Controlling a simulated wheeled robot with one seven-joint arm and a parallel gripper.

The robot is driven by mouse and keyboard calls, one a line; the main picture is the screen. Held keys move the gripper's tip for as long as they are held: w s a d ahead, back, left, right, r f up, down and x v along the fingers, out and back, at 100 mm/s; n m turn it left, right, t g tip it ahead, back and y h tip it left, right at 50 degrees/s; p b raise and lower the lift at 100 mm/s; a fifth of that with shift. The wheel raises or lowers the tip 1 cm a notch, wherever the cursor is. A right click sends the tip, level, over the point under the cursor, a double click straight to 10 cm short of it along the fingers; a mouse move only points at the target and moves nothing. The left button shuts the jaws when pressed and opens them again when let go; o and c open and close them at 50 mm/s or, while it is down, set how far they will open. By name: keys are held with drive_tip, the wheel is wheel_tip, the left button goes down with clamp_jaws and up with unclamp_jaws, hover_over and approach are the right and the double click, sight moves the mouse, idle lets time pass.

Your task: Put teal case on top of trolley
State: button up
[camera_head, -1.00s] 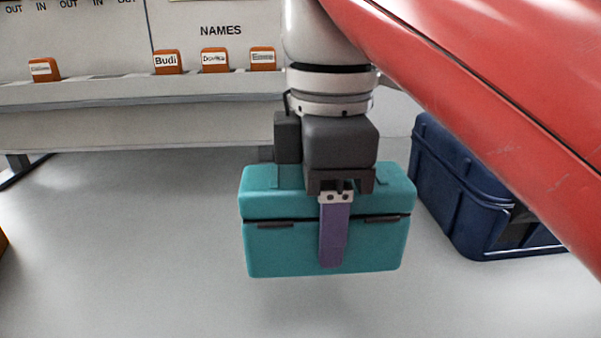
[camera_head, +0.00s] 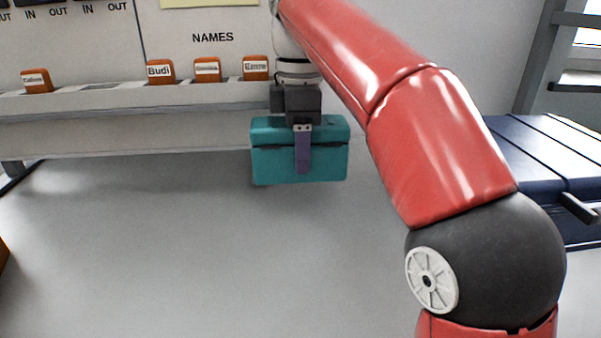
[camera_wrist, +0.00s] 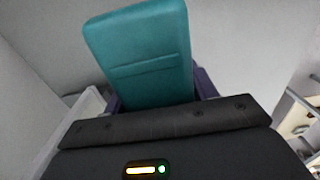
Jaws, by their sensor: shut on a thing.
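The teal case (camera_head: 330,164) hangs upright below my gripper (camera_head: 303,152) in the head view, in front of the white board's ledge. One purple finger lies down its front face; the other finger is hidden behind it. In the wrist view, the teal case (camera_wrist: 145,50) sits between the purple fingers of my gripper (camera_wrist: 160,95), which are shut on it. The case appears to be off the floor. I cannot identify a trolley for certain in these views.
A dark blue, flat-topped object (camera_head: 535,150) with a dark handle stands at the right, partly hidden by my arm. A white board with a ledge (camera_head: 130,140) holds orange name tags (camera_head: 160,72) at the back. Grey floor is clear at left and centre.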

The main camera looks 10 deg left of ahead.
sight(300, 180)
drive_tip(key=f, duration=0.2)
drive_tip(key=f+b, duration=0.1)
drive_tip(key=f, duration=0.1)
drive_tip(key=f+b, duration=0.1)
drive_tip(key=f, duration=0.1)
drive_tip(key=shift+s, duration=0.25)
drive_tip(key=shift+w+f, duration=0.2)
drive_tip(key=shift+f, duration=0.1)
drive_tip(key=o, duration=1.3)
drive_tip(key=shift+f, duration=0.1)
